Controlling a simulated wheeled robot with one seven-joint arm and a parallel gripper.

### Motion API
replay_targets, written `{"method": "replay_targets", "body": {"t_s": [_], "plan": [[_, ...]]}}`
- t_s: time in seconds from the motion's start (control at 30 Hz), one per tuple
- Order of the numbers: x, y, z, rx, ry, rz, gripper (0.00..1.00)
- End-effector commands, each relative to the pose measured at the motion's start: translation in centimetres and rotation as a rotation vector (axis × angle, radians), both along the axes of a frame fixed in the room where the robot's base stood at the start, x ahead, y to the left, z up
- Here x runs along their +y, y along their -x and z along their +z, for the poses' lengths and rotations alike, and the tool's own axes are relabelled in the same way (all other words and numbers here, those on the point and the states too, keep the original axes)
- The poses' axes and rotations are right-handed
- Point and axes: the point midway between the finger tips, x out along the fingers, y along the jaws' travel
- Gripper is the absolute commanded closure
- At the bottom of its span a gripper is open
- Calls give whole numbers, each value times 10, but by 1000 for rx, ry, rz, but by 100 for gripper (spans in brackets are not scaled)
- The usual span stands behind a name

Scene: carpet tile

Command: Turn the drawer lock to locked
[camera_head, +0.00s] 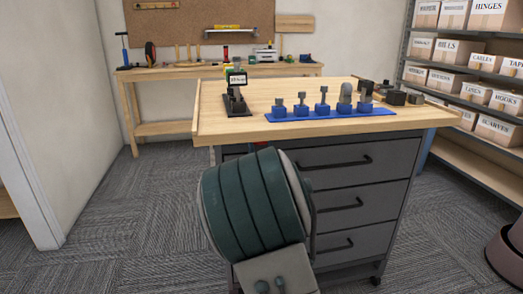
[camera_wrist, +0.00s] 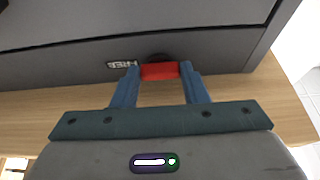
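The drawer lock's red knob (camera_wrist: 159,71) is on the grey front of the drawer cabinet, in front of a dark round part. Beside it is a label (camera_wrist: 124,64) that seems to read FREE, upside down in the wrist view. My gripper (camera_wrist: 160,76) has its two blue fingers on either side of the red knob, seemingly touching both ends. In the head view a bit of red (camera_head: 262,145) shows at the cabinet's upper left, above my arm. My arm hides the fingers there. The drawers (camera_head: 345,160) look closed.
The wooden cabinet top (camera_head: 300,137) holds a blue tray (camera_head: 350,112) of parts and a dark stand (camera_head: 237,105). A workbench (camera_head: 180,72) stands behind, shelves with boxes (camera_head: 455,50) at right. A dark bin (camera_head: 508,250) is at lower right. Carpet is clear at left.

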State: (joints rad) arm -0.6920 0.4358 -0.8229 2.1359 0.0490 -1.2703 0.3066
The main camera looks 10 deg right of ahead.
Motion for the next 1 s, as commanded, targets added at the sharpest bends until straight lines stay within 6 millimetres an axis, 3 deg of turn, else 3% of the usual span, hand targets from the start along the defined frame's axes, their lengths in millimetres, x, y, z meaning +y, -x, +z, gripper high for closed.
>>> {"method": "replay_targets", "body": {"t_s": [0.37,1.0], "plan": [[-2,1,-1,-2,93,-1,83],[-8,1,1,-3,599,-1,83]]}}
